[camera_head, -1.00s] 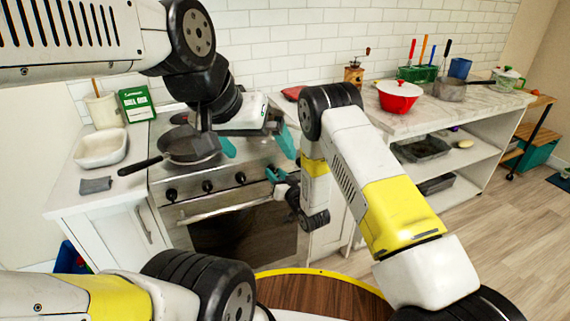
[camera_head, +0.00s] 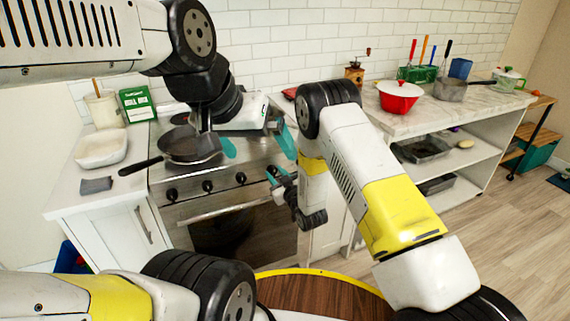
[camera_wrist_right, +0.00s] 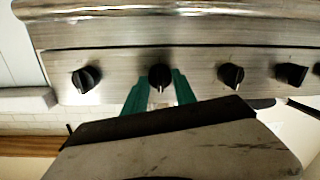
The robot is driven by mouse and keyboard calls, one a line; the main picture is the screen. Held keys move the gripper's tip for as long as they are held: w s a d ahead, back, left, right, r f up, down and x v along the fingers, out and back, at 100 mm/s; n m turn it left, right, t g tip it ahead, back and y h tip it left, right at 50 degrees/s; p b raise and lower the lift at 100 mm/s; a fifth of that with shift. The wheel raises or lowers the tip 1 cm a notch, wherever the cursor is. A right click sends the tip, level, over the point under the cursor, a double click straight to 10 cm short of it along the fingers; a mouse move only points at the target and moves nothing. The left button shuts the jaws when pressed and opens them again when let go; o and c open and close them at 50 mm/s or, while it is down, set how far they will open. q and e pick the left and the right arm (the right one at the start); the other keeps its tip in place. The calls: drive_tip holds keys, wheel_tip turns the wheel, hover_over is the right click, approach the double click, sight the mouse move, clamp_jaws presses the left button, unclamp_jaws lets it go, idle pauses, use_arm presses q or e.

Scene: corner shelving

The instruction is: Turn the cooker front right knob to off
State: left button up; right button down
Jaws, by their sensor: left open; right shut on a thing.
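The cooker (camera_head: 258,190) has a steel front with a row of black knobs. My right gripper (camera_head: 274,176) is at the right part of this row. In the right wrist view its teal fingertips (camera_wrist_right: 160,80) are shut on a black knob (camera_wrist_right: 160,74), one on each side. This knob is second from the left in that view, and its pale mark points down in the picture. Another knob (camera_wrist_right: 86,78) to its left is free. My left gripper (camera_head: 258,146) is open and empty above the cooktop, its teal fingers spread.
A frying pan (camera_head: 190,146) sits on the cooktop close to my left gripper. The oven handle (camera_head: 225,208) runs below the knobs. A white dish (camera_head: 101,149) stands on the left counter, and a red pot (camera_head: 399,98) on the right counter.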

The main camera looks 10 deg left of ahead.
drive_tip(key=c, duration=1)
unclamp_jaws()
drive_tip(key=v, duration=0.7)
drive_tip(key=shift+s+d, duration=0.2)
drive_tip(key=shift+s, duration=0.1)
